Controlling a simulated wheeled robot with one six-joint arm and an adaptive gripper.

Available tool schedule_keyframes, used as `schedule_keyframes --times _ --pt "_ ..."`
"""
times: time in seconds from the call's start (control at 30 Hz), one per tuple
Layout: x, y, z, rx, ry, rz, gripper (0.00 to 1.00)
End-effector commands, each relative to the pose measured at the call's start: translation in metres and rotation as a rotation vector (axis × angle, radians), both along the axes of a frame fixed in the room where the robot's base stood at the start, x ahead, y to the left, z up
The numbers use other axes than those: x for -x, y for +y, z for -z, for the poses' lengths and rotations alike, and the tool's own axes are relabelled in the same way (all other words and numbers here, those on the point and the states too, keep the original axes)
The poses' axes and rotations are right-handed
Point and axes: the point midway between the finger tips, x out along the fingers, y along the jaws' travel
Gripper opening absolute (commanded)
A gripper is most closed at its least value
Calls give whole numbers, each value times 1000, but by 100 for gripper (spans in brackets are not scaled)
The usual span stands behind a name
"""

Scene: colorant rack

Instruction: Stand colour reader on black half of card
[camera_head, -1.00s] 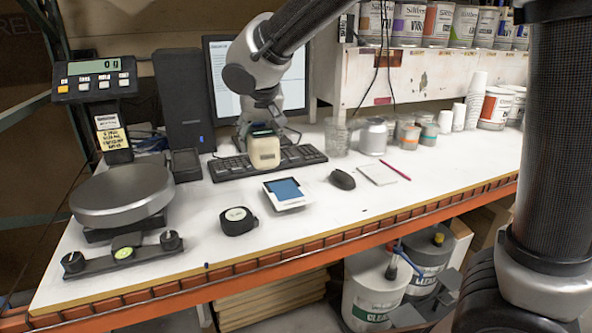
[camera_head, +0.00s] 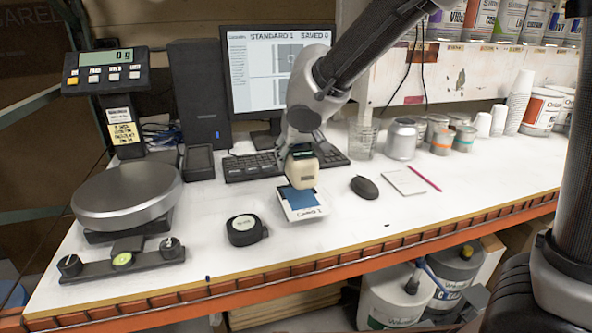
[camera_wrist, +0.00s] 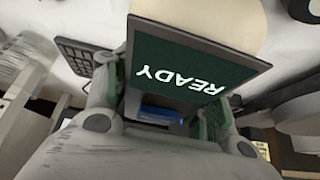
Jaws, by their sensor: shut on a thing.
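The colour reader (camera_head: 302,170) is a cream, rounded block with a dark top. My gripper (camera_head: 300,150) is shut on it from above and holds it roughly upright. The card (camera_head: 310,213) lies on the bench, white with printed text and a dark blue patch (camera_head: 301,197); no plainly black half shows. The reader overlaps the card's back edge in the head view, hiding part of it; I cannot tell whether they touch. In the wrist view the reader's dark screen (camera_wrist: 190,70) says READY, between my gripper's fingers (camera_wrist: 165,105). The card cannot be made out there.
A keyboard (camera_head: 250,167) lies just behind the card. A black tape-measure-like puck (camera_head: 245,230) is left of it, a mouse (camera_head: 364,187) and a white pad (camera_head: 404,181) right. A scale (camera_head: 128,194) stands at left. The monitor (camera_head: 278,70) reads "STANDARD 1 SAVED".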

Motion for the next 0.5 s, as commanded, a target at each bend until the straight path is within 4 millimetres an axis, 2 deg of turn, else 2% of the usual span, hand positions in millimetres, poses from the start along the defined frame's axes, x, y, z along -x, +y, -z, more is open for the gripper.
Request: schedule_keyframes --times 0.1,0.23,0.5 --pt "0 -1 18 3 3 0 9" --pt "0 0 32 2 1 0 9" --pt "0 0 37 -1 1 0 9"
